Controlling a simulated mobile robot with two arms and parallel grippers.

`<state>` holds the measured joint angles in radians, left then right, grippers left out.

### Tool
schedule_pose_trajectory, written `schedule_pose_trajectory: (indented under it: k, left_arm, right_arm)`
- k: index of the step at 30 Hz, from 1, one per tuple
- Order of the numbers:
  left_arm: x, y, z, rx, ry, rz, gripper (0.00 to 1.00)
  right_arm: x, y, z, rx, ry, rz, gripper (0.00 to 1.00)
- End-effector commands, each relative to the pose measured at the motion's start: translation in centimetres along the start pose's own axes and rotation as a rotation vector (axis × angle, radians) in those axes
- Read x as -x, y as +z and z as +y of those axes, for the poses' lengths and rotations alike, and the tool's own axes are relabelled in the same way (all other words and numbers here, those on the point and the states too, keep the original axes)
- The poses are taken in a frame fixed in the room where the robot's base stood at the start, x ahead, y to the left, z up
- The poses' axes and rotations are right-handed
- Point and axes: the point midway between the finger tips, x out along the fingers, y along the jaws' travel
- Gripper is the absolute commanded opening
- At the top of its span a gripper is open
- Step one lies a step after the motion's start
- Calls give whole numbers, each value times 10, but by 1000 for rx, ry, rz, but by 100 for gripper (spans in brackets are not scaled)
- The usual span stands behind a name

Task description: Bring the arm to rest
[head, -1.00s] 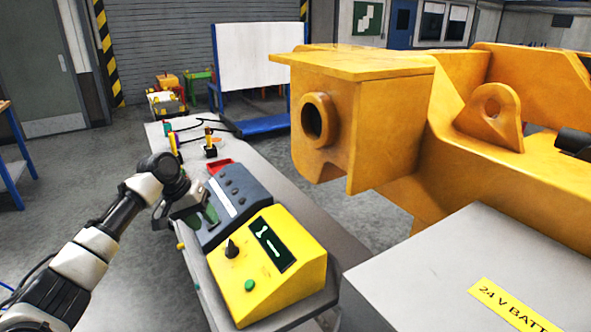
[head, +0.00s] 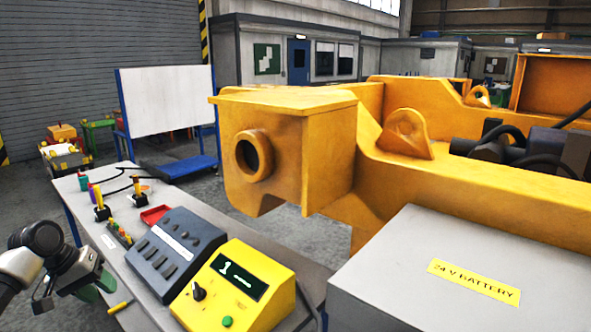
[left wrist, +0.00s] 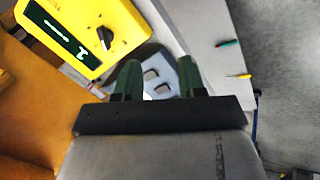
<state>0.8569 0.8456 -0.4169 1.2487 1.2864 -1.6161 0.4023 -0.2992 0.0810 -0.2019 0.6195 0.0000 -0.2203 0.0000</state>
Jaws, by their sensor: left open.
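My left gripper (head: 92,284) shows at the lower left of the head view, by the near-left edge of the bench. Its dark green fingers are apart with nothing between them. In the left wrist view the two fingers (left wrist: 158,76) stand apart above a grey-blue device with pale buttons (left wrist: 158,78); how high above it I cannot tell. My left forearm comes in from the left edge of the head view, and most of it is out of frame. My right gripper is not in view.
The bench (head: 92,222) holds a yellow control box (head: 238,289), a dark grey button box (head: 176,252), a red tray (head: 155,215) and small tools. A large yellow casting (head: 300,150) and a grey battery box (head: 440,265) stand to the right. Floor shows left of the bench.

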Motion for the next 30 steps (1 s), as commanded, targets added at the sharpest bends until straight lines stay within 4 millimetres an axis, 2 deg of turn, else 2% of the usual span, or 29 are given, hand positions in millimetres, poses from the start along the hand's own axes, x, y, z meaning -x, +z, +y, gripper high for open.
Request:
schedule_pose_trajectory:
  k: [1, 8, 11, 17, 20, 23, 26, 27, 29, 30]
  left_arm:
    - [-11, 1, -3, 5, -3, -2, 40]
    - [-50, 2, -18, 21, -27, 17, 40]
    - [-73, 5, -27, 27, -43, 27, 40]
    - [-134, 20, -54, 39, -91, 47, 40]
    - [-174, 35, -72, 38, -127, 56, 40]
    - [-224, 63, -97, 30, -176, 61, 40]
    - [-280, 106, -127, 4, -238, 60, 40]
    - [-301, 126, -139, -12, -263, 59, 40]
    - [-330, 158, -155, -40, -298, 52, 40]
    - [-347, 181, -165, -60, -320, 47, 40]
  right_arm:
    - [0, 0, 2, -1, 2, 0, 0]
    - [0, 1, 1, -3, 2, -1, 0]
    - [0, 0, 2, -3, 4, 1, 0]
    - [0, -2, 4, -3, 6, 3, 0]
    - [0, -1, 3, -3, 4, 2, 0]
    - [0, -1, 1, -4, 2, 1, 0]
    - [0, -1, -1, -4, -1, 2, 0]
    - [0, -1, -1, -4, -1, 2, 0]
    - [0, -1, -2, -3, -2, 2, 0]
    - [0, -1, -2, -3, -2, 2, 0]
